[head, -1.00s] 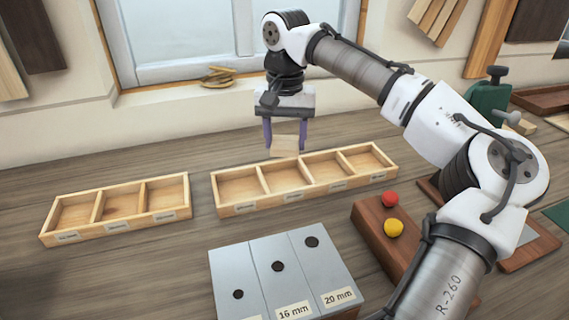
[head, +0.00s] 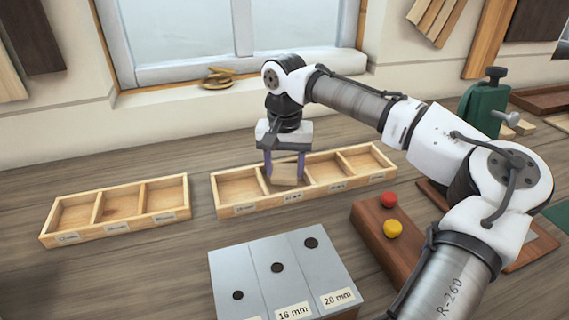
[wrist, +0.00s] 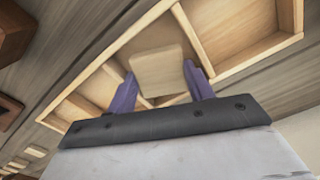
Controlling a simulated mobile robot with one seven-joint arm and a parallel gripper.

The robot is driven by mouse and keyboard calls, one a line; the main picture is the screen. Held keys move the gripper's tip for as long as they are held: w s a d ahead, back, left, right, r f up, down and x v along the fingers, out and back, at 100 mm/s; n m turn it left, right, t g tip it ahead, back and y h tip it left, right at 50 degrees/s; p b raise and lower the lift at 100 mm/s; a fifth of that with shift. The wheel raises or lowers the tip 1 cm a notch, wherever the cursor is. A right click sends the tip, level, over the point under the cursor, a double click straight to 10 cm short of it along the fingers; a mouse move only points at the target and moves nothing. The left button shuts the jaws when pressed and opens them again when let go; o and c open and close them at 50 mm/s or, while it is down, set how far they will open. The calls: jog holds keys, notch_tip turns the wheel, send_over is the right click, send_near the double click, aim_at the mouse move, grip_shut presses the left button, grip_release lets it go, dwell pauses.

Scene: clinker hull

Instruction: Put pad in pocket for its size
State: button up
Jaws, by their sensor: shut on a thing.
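My gripper (head: 285,165) is shut on the pad (head: 285,174), a pale square wooden block. The pad is at the second pocket from the left of the longer wooden tray (head: 240,210), low between its walls, and looks slightly tilted. Whether it touches the pocket floor cannot be told. In the wrist view the pad (wrist: 158,72) sits between the two purple fingers, with tray dividers on both sides. The tray's other pockets look empty. Labels on its front edge are too small to read surely.
A shorter three-pocket tray (head: 118,228) stands empty at left. In front is a grey gauge block (head: 285,270) with holes and labels, two reading 16 mm and 20 mm. A brown box with red (head: 388,200) and yellow (head: 393,228) buttons stands at right. The window wall is behind.

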aim_at(285, 170)
jog(key=shift+f, duration=0.4)
jog(key=o, duration=1)
jog(key=shift+c, duration=0.2)
jog(key=shift+r, duration=0.1)
jog(key=shift+w+r, duration=0.1)
jog(key=shift+r, duration=0.4)
notch_tip(285, 170, up, 12)
